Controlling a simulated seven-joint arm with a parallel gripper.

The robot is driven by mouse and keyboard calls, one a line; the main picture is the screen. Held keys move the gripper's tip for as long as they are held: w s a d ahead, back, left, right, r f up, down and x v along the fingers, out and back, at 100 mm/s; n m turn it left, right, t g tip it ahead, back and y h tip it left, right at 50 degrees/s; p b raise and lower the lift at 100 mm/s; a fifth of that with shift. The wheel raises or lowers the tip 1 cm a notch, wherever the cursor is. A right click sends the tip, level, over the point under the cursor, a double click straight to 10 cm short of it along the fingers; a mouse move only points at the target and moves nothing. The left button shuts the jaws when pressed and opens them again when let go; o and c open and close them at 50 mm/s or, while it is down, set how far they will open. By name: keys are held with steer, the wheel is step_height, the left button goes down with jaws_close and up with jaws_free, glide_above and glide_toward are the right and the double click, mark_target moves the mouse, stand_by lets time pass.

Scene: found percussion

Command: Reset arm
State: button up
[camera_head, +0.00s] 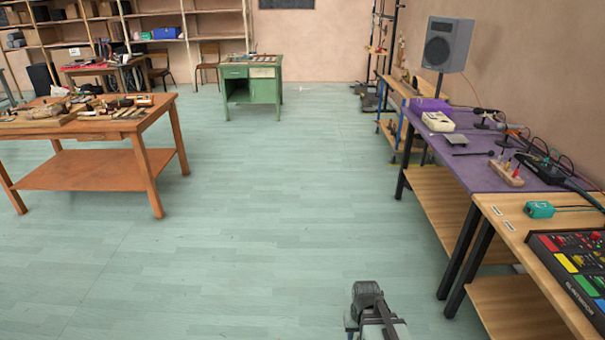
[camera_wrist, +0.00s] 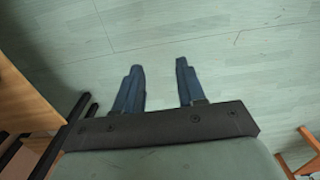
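My gripper shows in the wrist view (camera_wrist: 158,85), with its two dark blue fingers spread apart and bare floor between and beyond them. Nothing is held between the fingers. In the head view my arm (camera_head: 372,312) shows at the bottom, right of centre, over the greenish floor. It is to the left of the wooden bench and clear of it. The fingertips cannot be made out in the head view.
A wooden bench (camera_head: 535,220) with a colourful control panel (camera_head: 575,262) stands at right, beside a purple-topped table (camera_head: 480,170). An orange worktable (camera_head: 100,170) with tools stands at left. A green desk (camera_head: 250,85) is at the back. The middle floor is clear.

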steer(key=s+f+g, duration=0.3)
steer(key=s+f, duration=0.6)
steer(key=s, duration=0.5)
steer(key=s+f+g, duration=0.3)
steer(key=s+f, duration=0.7)
steer(key=s, duration=0.5)
steer(key=shift+f+g, duration=0.15)
steer(key=shift+g, duration=0.15)
steer(key=shift+d, duration=0.1)
stand_by(0.5)
